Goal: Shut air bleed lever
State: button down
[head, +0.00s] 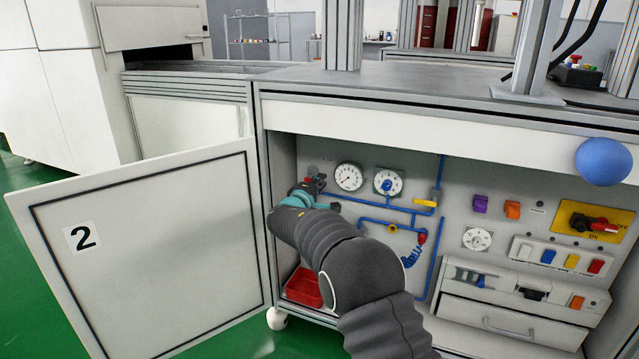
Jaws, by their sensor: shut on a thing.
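My gripper (312,188) is inside the open cabinet, at the left end of the upper blue pipe (375,202). It is shut on a small valve part there, apparently the air bleed lever; a little red (308,180) shows at the jaws. The fingers and my wrist hide most of this part, so its angle cannot be told. A yellow lever (425,203) lies across the right vertical pipe. Another small yellow lever (392,228) sits on the lower pipe. Two round gauges, a left one (348,176) and a right one (388,182), are above the pipes.
The cabinet door (150,250), marked 2, stands open at left. A red bin (303,288) is on the cabinet floor below my arm. Switches, a red rotary handle (597,224) and a drawer (515,325) are at right. A blue ball (603,161) is at the bench edge.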

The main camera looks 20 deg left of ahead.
jog(key=c, duration=1.1)
grip_release()
jog(key=shift+f, duration=0.1)
jog(key=shift+c, duration=0.2)
jog(key=s+a, duration=0.1)
jog(key=s, duration=1.1)
